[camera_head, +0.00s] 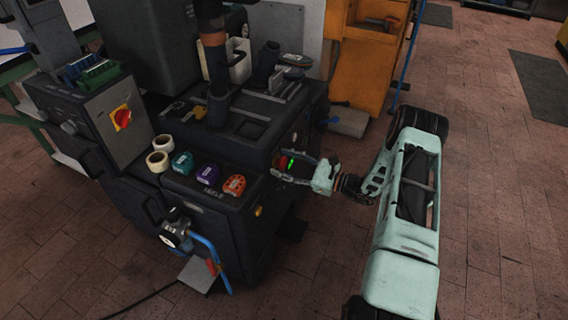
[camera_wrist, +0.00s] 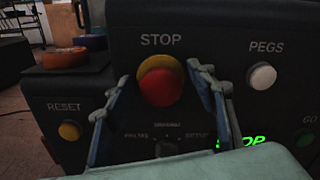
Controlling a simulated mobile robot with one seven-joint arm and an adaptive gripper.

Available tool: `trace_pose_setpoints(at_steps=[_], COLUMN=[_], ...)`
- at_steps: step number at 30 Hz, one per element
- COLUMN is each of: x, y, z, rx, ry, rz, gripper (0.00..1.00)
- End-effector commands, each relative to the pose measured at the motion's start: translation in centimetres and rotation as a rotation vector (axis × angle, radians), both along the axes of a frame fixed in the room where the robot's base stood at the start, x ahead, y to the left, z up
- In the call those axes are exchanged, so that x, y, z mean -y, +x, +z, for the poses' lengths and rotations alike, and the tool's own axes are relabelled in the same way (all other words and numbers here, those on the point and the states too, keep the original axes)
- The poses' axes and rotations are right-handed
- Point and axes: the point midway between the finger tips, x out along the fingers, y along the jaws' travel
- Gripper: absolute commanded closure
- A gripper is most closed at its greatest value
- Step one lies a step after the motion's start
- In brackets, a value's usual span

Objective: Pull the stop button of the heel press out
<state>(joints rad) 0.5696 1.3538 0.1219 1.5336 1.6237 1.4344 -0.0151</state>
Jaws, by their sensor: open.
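The heel press (camera_head: 225,215) is a dark machine at the left and middle of the head view. Its stop button (camera_wrist: 160,86) is a red mushroom button on a yellow base, under the word STOP in the wrist view. My gripper (camera_wrist: 172,78) is open, with one finger on each side of the stop button. I see a gap between each finger and the red cap, and the fingertips reach about the button's height. In the head view my gripper (camera_head: 296,164) is at the right side of the press, and the stop button is hard to make out there.
A yellow reset button (camera_wrist: 69,130) is at the left of the panel, and a white pegs button (camera_wrist: 262,76) is at the right. A dark selector knob (camera_wrist: 166,148) sits below the stop button. Tape rolls (camera_head: 235,185) lie on the press. The floor at the right is open.

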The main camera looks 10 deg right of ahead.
Motion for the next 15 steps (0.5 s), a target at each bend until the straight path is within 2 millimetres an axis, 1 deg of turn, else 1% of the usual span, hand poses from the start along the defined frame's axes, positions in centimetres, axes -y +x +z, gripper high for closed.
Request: trace_pose_setpoints(at_steps=[1,2,15], x=[0.01,0.01,0.02], y=[0.00,0.00,-0.03], z=[0.01,0.01,0.00], rx=[0.000,0.000,0.000], ry=[0.000,0.000,0.000], rz=[0.000,0.000,0.001], gripper=[0.49,0.51,1.00])
